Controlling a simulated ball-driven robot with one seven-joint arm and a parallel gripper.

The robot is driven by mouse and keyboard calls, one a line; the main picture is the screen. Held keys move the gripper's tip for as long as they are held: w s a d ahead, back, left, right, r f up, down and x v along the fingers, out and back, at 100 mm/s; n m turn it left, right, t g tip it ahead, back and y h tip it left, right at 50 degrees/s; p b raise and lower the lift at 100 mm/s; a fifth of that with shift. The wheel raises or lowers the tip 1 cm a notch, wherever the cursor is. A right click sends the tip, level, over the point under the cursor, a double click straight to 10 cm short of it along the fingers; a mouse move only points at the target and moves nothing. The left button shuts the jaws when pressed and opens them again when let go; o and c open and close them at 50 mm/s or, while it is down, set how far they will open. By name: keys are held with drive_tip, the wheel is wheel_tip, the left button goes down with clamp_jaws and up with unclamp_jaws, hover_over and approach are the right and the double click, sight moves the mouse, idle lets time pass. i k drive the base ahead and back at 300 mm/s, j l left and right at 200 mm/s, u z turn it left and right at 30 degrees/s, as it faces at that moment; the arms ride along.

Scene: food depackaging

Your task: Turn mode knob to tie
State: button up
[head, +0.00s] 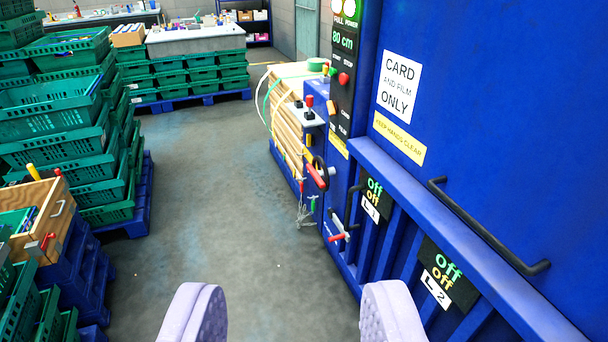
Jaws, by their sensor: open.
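The control panel (341,70) is a dark strip on the front edge of the blue baler, right of centre at the top. It carries a green-lit top, an "80 cm" readout, a red button (344,79) and, below it, an orange knob (333,107) that looks like the mode knob. Small labels such as "CARD" stand beside the knob; its exact setting is too small to tell. My gripper (294,300) is open and empty at the bottom of the view, its two pale lilac fingers wide apart, well short of the panel.
The blue baler (470,60) fills the right side, with a black bar handle (490,228) and "off" displays. A red-handled lever (317,176) juts out left of it. Green crates (65,120) stand stacked at left. The grey floor between is clear.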

sight(332, 105)
drive_tip(key=i, duration=3.85)
